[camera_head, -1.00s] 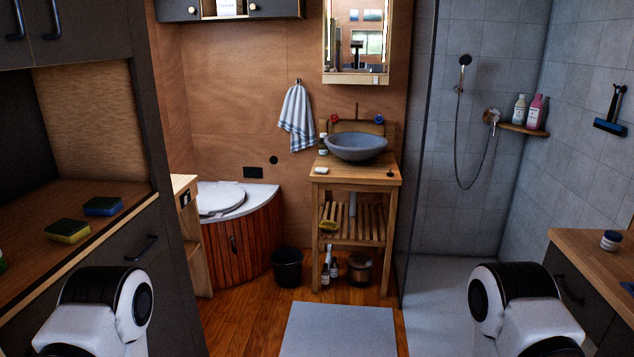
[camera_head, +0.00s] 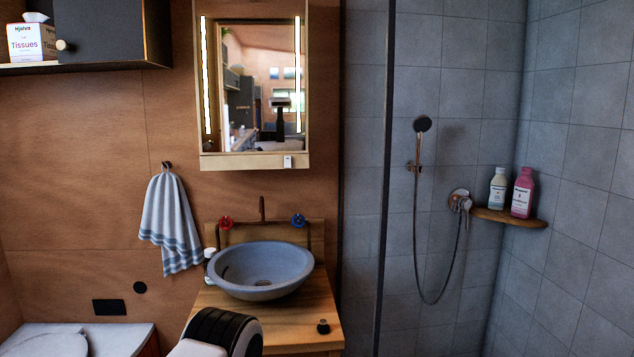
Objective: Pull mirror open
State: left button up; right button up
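The mirror (camera_head: 262,95) is a wood-framed cabinet on the wall above the sink, with lit strips at both sides. Its front looks closed and flat to the wall. A small pale piece (camera_head: 287,161) sits on its lower wooden edge, right of the middle. A white and black part of one of my arms shows at the bottom, in front of the wooden sink counter. Neither gripper is in view.
A grey bowl sink (camera_head: 262,271) stands on the wooden counter (camera_head: 310,332) below the mirror, with red and blue tap handles behind it. A striped towel (camera_head: 171,225) hangs at left. A dark cabinet (camera_head: 115,32) is upper left. The glass shower edge (camera_head: 386,180) is right of the mirror.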

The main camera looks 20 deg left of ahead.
aim_at(251, 58)
jog(key=i+l+u, duration=0.1)
jog(key=i, duration=0.3)
jog(key=i+l+u, duration=0.15)
jog(key=i, duration=0.3)
jog(key=i+l+u, duration=0.1)
jog(key=i+l, duration=0.15)
jog(key=i, duration=0.15)
